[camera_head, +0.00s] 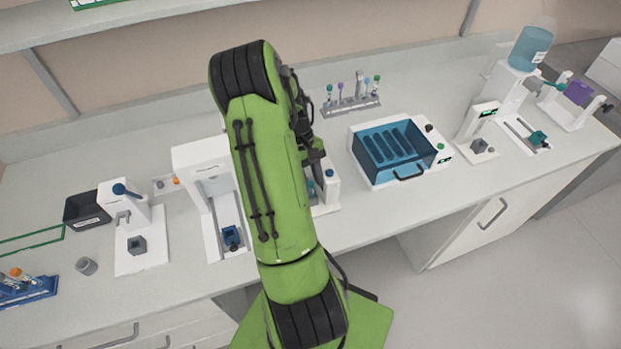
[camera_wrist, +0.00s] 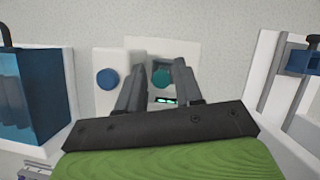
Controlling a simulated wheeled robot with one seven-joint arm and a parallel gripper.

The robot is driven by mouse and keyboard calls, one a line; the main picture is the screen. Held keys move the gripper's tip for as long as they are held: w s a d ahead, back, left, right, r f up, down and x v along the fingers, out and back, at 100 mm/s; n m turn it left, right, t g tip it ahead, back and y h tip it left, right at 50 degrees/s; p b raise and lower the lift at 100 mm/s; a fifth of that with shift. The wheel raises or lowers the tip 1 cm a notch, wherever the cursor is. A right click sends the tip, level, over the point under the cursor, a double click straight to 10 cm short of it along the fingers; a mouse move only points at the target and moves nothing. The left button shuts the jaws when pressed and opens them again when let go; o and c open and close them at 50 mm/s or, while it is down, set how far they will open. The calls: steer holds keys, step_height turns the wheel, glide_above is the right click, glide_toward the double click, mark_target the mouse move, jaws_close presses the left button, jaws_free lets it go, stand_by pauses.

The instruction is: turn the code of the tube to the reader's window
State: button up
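The reader is a white device with a blue round knob (camera_wrist: 107,79) and a small lit green display (camera_wrist: 166,100). In the head view the reader (camera_head: 331,188) is mostly hidden behind my arm. The tube shows only as a teal cap (camera_wrist: 162,77) seen from above, standing at the reader. Its code and the reader's window cannot be made out. My gripper (camera_wrist: 159,70) points down at the reader, with one finger on each side of the cap. The fingers are apart, and a gap shows between the left finger and the cap. In the head view the fingers are largely hidden by the arm.
A blue-lidded white box (camera_head: 393,150) stands right of the reader, and a white frame-like station (camera_head: 199,160) left of it. A grey rack with several tubes (camera_head: 352,106) is behind. More devices stand towards both counter ends. Bare counter shows at the back left.

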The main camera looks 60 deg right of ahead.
steer(key=shift+o, duration=1)
steer(key=shift+a, duration=0.1)
steer(key=shift+r, duration=0.1)
steer(key=shift+d+r, duration=0.15)
steer(key=shift+d, duration=0.05)
steer(key=p+v, duration=0.1)
steer(key=v, duration=1.4)
steer(key=shift+w+a, duration=0.15)
steer(key=shift+r, duration=0.1)
